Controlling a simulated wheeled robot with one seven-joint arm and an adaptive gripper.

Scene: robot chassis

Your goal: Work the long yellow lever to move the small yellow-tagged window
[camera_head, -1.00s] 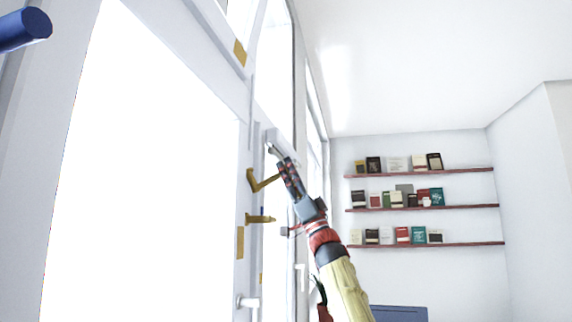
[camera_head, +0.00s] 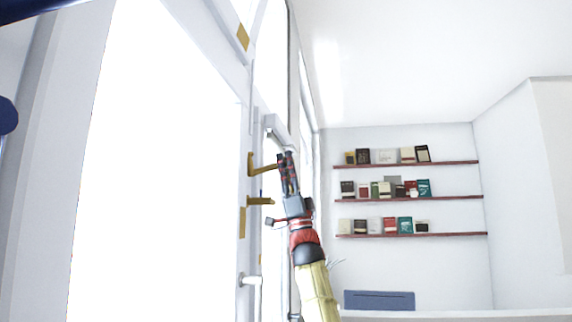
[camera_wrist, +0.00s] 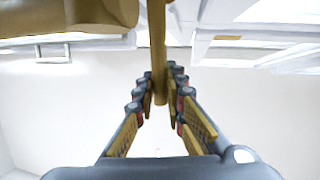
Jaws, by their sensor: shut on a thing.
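A yellow lever (camera_head: 262,169) sticks out from the white window frame at mid height, with its free end at my gripper (camera_head: 283,157). In the wrist view a yellow rod (camera_wrist: 158,55) runs down between the two fingers of my gripper (camera_wrist: 160,92), which are shut on it. A large yellow part (camera_wrist: 70,16) fills the upper left there. A second yellow lever (camera_head: 260,201) sits just below on the frame. A yellow tag (camera_head: 242,37) marks the frame by the small upper window (camera_head: 241,11). Another yellow tag (camera_head: 242,222) is lower on the frame.
A large bright pane (camera_head: 160,180) fills the left. A white handle (camera_head: 249,280) projects low on the frame. Shelves with several books (camera_head: 407,163) hang on the far wall, with a blue object (camera_head: 379,300) below. The space right of my arm looks open.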

